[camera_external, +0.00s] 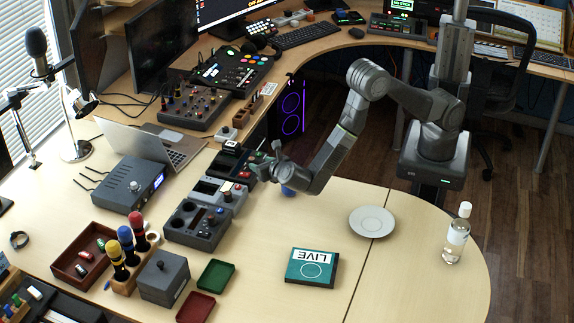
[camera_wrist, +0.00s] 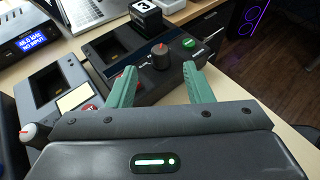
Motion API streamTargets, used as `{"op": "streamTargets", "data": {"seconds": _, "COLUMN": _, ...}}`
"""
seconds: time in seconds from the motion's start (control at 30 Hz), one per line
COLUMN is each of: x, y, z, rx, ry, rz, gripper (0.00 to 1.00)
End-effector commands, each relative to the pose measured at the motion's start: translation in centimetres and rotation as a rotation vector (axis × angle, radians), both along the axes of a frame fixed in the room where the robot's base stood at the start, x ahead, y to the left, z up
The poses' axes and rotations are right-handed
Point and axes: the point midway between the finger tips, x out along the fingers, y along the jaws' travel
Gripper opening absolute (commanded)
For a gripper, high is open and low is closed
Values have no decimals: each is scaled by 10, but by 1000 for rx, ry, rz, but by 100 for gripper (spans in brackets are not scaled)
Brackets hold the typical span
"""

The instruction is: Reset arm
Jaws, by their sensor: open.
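My arm reaches left over the desk in the external view, with my gripper (camera_external: 262,165) low over a row of dark control boxes. In the wrist view my gripper (camera_wrist: 160,88) has its two green fingers spread apart with nothing held between them. Beyond and between the fingertips is a dark control box (camera_wrist: 125,47) with a black knob (camera_wrist: 160,56) and a green button (camera_wrist: 189,43). I cannot tell whether the fingers touch the box.
A grey box with a slot (camera_wrist: 50,88) lies left of my gripper. An open laptop (camera_external: 150,146), a teal LIVE box (camera_external: 311,268), a white plate (camera_external: 371,221) and a clear bottle (camera_external: 456,235) stand on the desk. Bare desk (camera_external: 260,220) lies in front of the arm.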

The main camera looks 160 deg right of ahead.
Motion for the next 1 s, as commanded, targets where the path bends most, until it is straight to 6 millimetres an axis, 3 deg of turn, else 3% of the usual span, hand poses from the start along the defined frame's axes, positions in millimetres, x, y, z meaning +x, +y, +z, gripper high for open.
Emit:
{"op": "streamTargets", "data": {"seconds": 0.4, "x": -50, "y": -62, "z": -33, "rx": 2, "ry": 1, "rz": -2, "gripper": 46}}
{"op": "streamTargets", "data": {"seconds": 1.0, "x": -49, "y": -62, "z": -29, "rx": -2, "ry": 3, "rz": 303, "gripper": 46}}
